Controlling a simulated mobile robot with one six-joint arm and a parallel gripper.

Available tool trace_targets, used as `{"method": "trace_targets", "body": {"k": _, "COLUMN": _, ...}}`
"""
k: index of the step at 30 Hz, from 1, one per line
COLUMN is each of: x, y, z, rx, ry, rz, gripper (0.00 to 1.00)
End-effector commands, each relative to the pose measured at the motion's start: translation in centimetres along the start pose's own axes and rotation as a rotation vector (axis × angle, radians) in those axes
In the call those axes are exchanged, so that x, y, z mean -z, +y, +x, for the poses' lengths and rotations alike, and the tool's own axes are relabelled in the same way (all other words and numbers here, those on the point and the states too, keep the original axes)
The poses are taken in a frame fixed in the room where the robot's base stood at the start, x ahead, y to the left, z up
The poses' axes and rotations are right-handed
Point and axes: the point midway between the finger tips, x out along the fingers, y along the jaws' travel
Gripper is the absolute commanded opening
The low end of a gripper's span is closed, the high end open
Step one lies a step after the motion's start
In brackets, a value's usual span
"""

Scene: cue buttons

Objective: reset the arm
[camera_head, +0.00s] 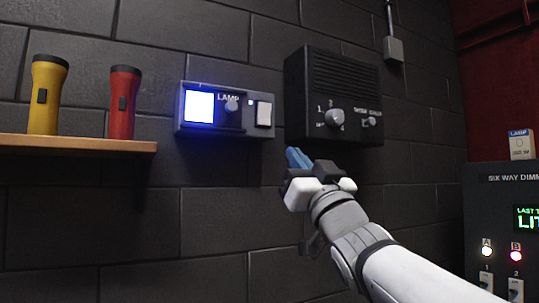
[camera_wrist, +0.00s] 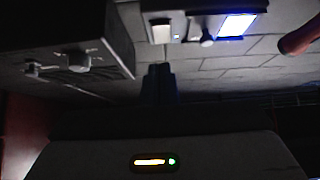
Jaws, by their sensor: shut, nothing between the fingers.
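My gripper (camera_head: 298,158) has blue fingers, closed together and empty, in the head view. It is in front of the dark wall, just below the gap between the lamp panel (camera_head: 185,131) and the black speaker box (camera_head: 334,75). In the wrist view my fingers (camera_wrist: 158,72) show as a dark shape at the middle, seemingly pointing at the wall below the lamp panel (camera_wrist: 188,8). The panel has a lit blue-white square (camera_head: 199,106), a round knob (camera_head: 231,107) and a pale rocker switch (camera_head: 264,113). The fingers appear apart from both units.
The black box has a dial (camera_head: 334,117) and a small toggle (camera_head: 370,122). A yellow torch (camera_head: 45,95) and a red torch (camera_head: 123,102) stand on a wooden shelf (camera_head: 75,144) at left. A dimmer cabinet (camera_head: 487,205) with lit buttons is at right; a small LAMP box (camera_head: 521,145) stands on it.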

Motion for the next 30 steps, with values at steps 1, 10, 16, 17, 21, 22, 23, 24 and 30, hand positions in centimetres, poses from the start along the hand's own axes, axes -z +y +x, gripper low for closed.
{"method": "trace_targets", "body": {"k": 1, "x": -0.1, "y": 0.0, "z": -0.4, "rx": 0.000, "ry": 0.000, "rz": 0.000, "gripper": 0.00}}
{"method": "trace_targets", "body": {"k": 10, "x": -0.1, "y": 0.0, "z": -0.6, "rx": 0.001, "ry": 0.000, "rz": 0.001, "gripper": 0.00}}
{"method": "trace_targets", "body": {"k": 16, "x": -0.1, "y": -0.1, "z": -0.6, "rx": 0.001, "ry": 0.000, "rz": 0.001, "gripper": 0.00}}
{"method": "trace_targets", "body": {"k": 17, "x": -0.1, "y": -0.1, "z": -0.6, "rx": 0.001, "ry": 0.000, "rz": 0.001, "gripper": 0.00}}
{"method": "trace_targets", "body": {"k": 21, "x": -1.3, "y": 0.5, "z": -1.0, "rx": -0.029, "ry": -0.040, "rz": -0.002, "gripper": 0.00}}
{"method": "trace_targets", "body": {"k": 22, "x": -2.0, "y": 0.9, "z": -1.3, "rx": -0.049, "ry": -0.066, "rz": -0.003, "gripper": 0.00}}
{"method": "trace_targets", "body": {"k": 23, "x": -2.9, "y": 1.3, "z": -1.7, "rx": -0.073, "ry": -0.099, "rz": -0.005, "gripper": 0.00}}
{"method": "trace_targets", "body": {"k": 24, "x": -4.5, "y": 2.0, "z": -2.5, "rx": -0.112, "ry": -0.157, "rz": -0.010, "gripper": 0.00}}
{"method": "trace_targets", "body": {"k": 30, "x": -15.3, "y": 5.8, "z": -11.0, "rx": -0.346, "ry": -0.606, "rz": -0.029, "gripper": 0.00}}
